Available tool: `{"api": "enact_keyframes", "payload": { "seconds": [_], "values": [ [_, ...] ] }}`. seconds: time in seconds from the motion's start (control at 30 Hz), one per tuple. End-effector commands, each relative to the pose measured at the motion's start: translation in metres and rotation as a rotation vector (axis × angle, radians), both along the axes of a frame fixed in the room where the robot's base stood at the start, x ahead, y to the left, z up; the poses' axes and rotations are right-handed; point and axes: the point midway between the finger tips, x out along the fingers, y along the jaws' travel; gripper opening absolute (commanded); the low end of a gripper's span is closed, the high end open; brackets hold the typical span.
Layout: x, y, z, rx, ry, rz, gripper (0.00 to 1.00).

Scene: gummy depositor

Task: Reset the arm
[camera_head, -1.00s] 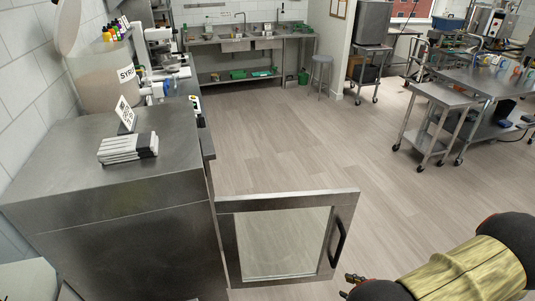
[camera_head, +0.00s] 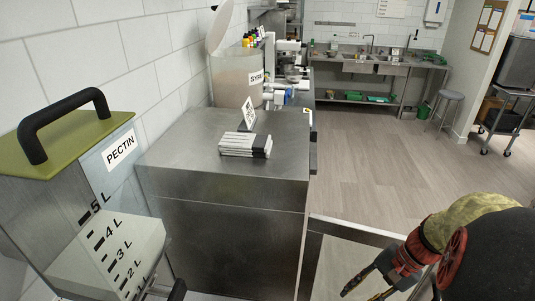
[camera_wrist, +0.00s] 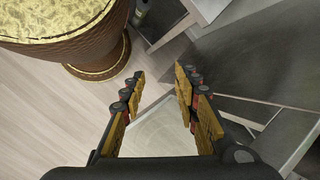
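My gripper (camera_head: 368,290) is at the lower right of the head view, in front of the open cabinet door. In the wrist view my gripper (camera_wrist: 158,100) has its two fingers well apart, with nothing between them but floor and the door's glass below. My arm (camera_head: 440,245) is bent at the lower right of the head view.
A steel cabinet (camera_head: 225,225) carries stacked white-and-black packs (camera_head: 245,145). Its glass door (camera_head: 345,265) stands open. A pectin container (camera_head: 110,215) is at near left, a syrup tank (camera_head: 236,85) behind. A stool (camera_head: 447,105) stands far right. The middle floor is clear.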

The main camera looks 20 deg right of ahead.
Motion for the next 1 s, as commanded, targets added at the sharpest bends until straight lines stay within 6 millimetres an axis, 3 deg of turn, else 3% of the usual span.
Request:
{"api": "enact_keyframes", "payload": {
  "seconds": [0.43, 0.8, 1.0],
  "values": [
    [0.039, 0.091, 0.069, -0.413, -0.14, 0.565, 0.31],
    [0.044, 0.165, 0.126, -0.703, -0.396, 0.951, 0.31],
    [0.04, 0.187, 0.145, -0.787, -0.508, 1.06, 0.31]
  ]
}}
